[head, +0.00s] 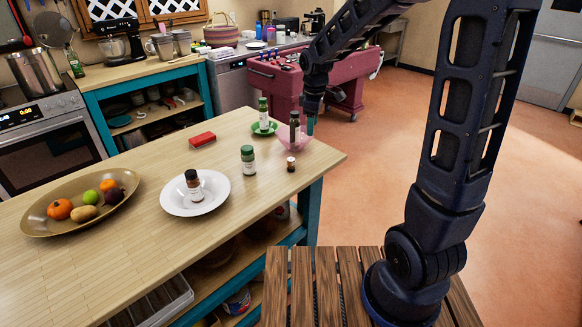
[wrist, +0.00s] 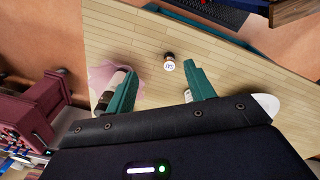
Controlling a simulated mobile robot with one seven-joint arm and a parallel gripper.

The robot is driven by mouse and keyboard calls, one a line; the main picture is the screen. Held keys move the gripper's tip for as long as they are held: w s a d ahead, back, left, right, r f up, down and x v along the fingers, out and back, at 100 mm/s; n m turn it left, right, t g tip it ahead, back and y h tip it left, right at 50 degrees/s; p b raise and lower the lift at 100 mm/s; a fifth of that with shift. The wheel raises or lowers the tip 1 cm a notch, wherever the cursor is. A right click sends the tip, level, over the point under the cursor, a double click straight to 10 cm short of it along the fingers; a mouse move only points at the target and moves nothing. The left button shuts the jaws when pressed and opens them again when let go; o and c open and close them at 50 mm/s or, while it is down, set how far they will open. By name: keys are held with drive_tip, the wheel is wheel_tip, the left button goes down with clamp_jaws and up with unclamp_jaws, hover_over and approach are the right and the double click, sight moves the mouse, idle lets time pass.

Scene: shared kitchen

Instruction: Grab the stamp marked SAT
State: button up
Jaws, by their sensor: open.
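The small stamp (head: 291,164), dark brown with a pale patch, stands upright on the wooden counter near its right end. In the wrist view the stamp (wrist: 169,65) shows a round white top with lettering too small to read surely. It appears between and just beyond my fingertips, apart from both. My gripper (wrist: 160,74) has its two teal fingers spread, with nothing between them. In the head view my gripper (head: 310,124) is above the counter's right end, beside the pink bowl, with its fingers partly hidden.
A green-capped bottle (head: 248,160), a white plate (head: 180,207) with a bottle, a green saucer (head: 273,130), a red box (head: 202,139) and a fruit tray (head: 40,226) share the counter.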

sight(291, 159)
drive_tip(key=w+a+f+n, duration=0.2)
drive_tip(key=a+f+n, duration=0.1)
drive_tip(key=a+f, duration=0.35)
drive_tip(key=shift+g, duration=0.4)
drive_tip(key=shift+a+f, duration=0.15)
drive_tip(key=shift+f, duration=2.45)
drive_tip(key=shift+a+f, duration=0.15)
drive_tip(key=shift+f, duration=2.45)
drive_tip(key=c, duration=1.1)
